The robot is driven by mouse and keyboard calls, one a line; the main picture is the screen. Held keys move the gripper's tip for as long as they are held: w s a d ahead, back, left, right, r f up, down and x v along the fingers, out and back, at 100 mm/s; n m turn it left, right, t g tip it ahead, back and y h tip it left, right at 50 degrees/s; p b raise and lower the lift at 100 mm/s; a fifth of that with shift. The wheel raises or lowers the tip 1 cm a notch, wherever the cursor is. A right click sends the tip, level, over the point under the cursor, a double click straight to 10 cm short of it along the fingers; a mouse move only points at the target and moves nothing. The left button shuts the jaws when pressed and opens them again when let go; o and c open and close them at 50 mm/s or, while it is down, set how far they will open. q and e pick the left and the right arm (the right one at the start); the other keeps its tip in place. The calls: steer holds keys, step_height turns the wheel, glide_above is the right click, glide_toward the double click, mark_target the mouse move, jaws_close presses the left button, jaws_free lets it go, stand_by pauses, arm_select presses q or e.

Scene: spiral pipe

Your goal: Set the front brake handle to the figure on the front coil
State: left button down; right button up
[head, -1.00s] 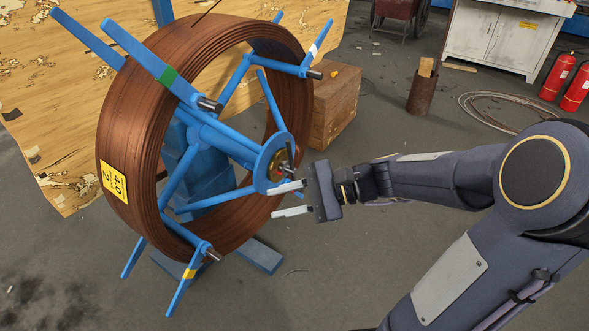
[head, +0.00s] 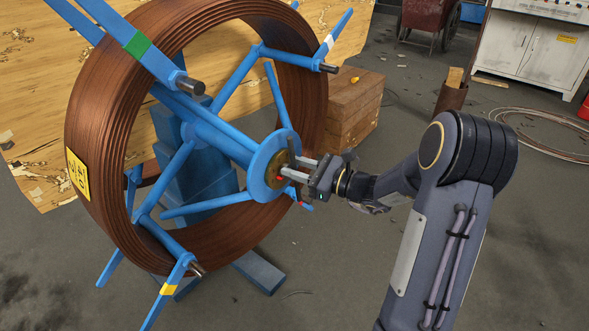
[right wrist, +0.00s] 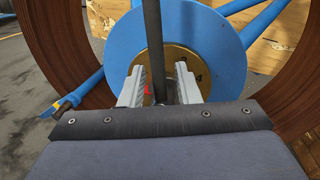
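The brown front coil (head: 95,105) sits on a blue spoked reel. A yellow tag (head: 78,175) on its left side bears black characters too small to read surely. At the hub, a blue disc (right wrist: 215,35) carries a brass dial (right wrist: 183,54), where a "4" shows at the right. The dark brake handle (right wrist: 153,40) stands upright in front of the dial. My right gripper (head: 296,168) is at the hub. In the wrist view its fingers (right wrist: 158,88) are apart, one on each side of the handle, with gaps visible. A red mark shows between them. My left gripper is out of view.
Blue reel arms with green, white and yellow bands stick out around the coil. A wooden crate (head: 352,108) stands behind the hub. A rusty bin (head: 451,96), a white cabinet (head: 535,50) and a cable loop (head: 545,135) are farther back. The floor at the lower middle is clear.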

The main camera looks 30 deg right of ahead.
steer(key=shift+w+a, duration=0.2)
steer(key=shift+w, duration=0.05)
jaws_close()
stand_by(0.4)
